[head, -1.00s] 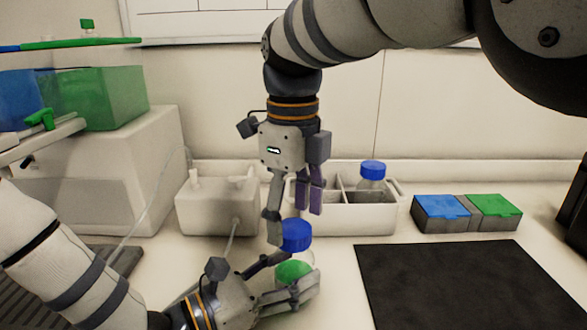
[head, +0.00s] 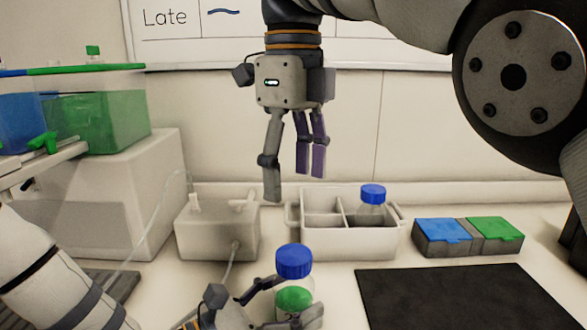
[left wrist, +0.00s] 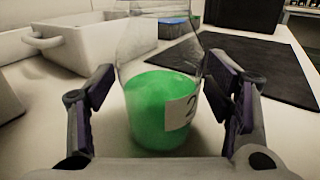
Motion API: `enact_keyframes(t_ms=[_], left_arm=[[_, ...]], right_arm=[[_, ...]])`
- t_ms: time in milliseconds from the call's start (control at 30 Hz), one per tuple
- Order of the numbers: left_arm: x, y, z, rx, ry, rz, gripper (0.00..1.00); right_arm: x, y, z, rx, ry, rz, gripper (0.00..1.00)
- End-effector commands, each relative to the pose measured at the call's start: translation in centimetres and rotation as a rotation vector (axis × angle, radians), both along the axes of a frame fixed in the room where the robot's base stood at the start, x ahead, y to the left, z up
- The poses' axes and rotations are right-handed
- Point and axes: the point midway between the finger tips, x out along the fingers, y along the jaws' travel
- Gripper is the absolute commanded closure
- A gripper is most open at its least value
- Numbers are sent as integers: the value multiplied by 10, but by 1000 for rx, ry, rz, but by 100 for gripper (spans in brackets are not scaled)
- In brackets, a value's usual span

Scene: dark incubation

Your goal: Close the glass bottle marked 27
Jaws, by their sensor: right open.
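The glass bottle (head: 294,299) stands upright on the bench with green contents. A blue cap (head: 294,261) sits on its mouth; I cannot tell how tightly. In the left wrist view the bottle (left wrist: 160,100) shows part of a white label (left wrist: 181,113) starting with "2"; the rest is turned away and the top is cut off. My left gripper (head: 277,303) is shut around the bottle's body, with a finger on each side. My right gripper (head: 292,185) hangs open and empty above the capped bottle, clear of it, fingers pointing down.
A white divided tray (head: 303,236) behind holds another blue-capped bottle (head: 371,207). To the right are a blue-lidded box (head: 442,231), a green-lidded box (head: 494,229) and a dark mat (head: 450,297). A white device (head: 215,229) with a tube stands left of the tray.

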Motion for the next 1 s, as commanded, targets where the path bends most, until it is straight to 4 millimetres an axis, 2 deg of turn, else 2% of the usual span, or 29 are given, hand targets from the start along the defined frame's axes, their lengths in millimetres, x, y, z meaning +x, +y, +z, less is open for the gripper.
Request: enact_keyframes(t_ms=[267,367,800,1000], left_arm=[[0,0,0,0,0,0,22],[-3,6,0,1,1,2,22],[-55,84,0,0,0,3,22],[-66,99,0,0,0,1,22]], right_arm=[[0,0,0,0,0,0,33],[0,0,0,0,0,0,33],[0,0,0,0,0,0,33],[0,0,0,0,0,0,33]])
